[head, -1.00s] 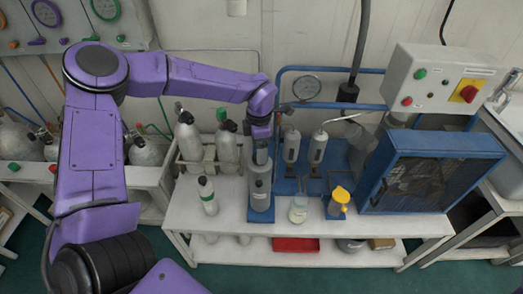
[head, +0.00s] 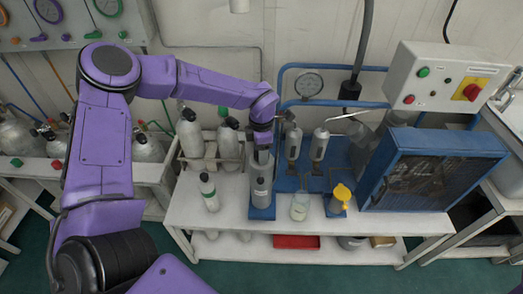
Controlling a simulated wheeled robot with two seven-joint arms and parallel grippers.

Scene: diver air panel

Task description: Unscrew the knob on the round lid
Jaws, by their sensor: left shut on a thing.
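A grey upright canister (head: 261,190) stands on a blue base near the middle of the white bench. My left gripper (head: 262,143) points down at the top of this canister and is shut on the knob there. The fingers hide the knob and most of the round lid, so I cannot see the thread or how far the knob is turned. My right gripper is not in view.
Grey cylinders (head: 190,137) stand in a rack left of the canister, with a small bottle (head: 209,192) in front. A glass jar (head: 299,206) and a yellow-topped container (head: 340,197) stand to the right, before a blue filter-like box (head: 430,172). The bench (head: 385,222) has bare room at the front.

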